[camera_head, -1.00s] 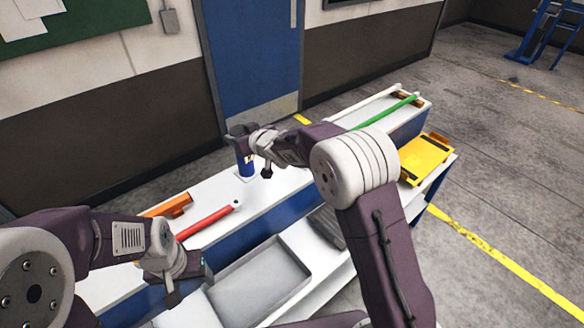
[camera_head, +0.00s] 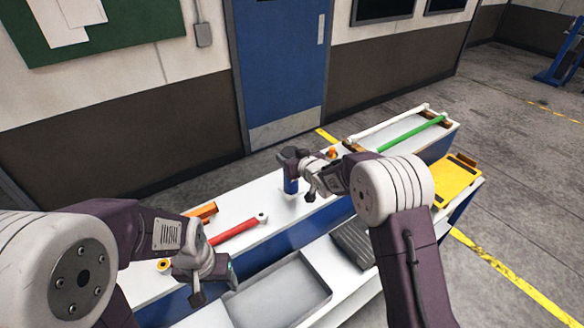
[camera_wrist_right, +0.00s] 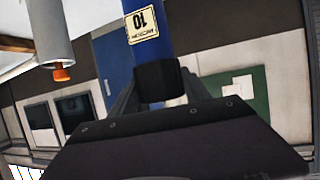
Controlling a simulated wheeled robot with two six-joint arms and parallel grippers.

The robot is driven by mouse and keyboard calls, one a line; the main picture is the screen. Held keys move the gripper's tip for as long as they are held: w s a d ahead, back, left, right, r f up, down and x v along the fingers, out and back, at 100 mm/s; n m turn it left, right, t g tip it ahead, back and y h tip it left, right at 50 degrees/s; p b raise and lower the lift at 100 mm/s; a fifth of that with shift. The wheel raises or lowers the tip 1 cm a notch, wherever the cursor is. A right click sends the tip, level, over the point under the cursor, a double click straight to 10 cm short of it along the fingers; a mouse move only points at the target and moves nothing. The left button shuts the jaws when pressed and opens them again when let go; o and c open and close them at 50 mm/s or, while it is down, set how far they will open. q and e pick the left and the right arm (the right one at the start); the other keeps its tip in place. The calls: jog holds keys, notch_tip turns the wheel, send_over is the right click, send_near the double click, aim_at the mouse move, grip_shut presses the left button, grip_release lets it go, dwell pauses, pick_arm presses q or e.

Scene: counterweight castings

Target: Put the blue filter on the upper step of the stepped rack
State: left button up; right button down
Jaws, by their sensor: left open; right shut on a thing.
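The blue filter (camera_head: 291,186) is upright in my right gripper (camera_head: 291,160), over the white upper surface of the long bench. I cannot tell whether its base touches. In the right wrist view the filter (camera_wrist_right: 150,40) shows a pale label and a black end, held between the jaws. My left gripper (camera_head: 208,285) is open and empty at the front left, above the lower level. A low rack with brown end pieces (camera_head: 440,117) carries a white bar and a green bar at the far right end; I cannot tell for sure that it is the stepped rack.
A red bar (camera_head: 235,231) and an orange block (camera_head: 203,212) lie left of the filter. A small orange item (camera_head: 332,152) stands near my right wrist. A grey tray (camera_head: 275,297), a dark ribbed block (camera_head: 352,241) and a yellow piece (camera_head: 457,180) are on the front side.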

notch_tip(320, 180, down, 3)
jog(key=shift+s+r, duration=0.1)
jog(key=shift+r, duration=0.1)
jog(key=shift+f, duration=0.55)
jog(key=c, duration=0.5)
grip_release()
jog(key=shift+r, duration=0.2)
jog(key=b+v, duration=0.1)
jog(key=v, duration=1.1)
jog(key=shift+b, duration=0.4)
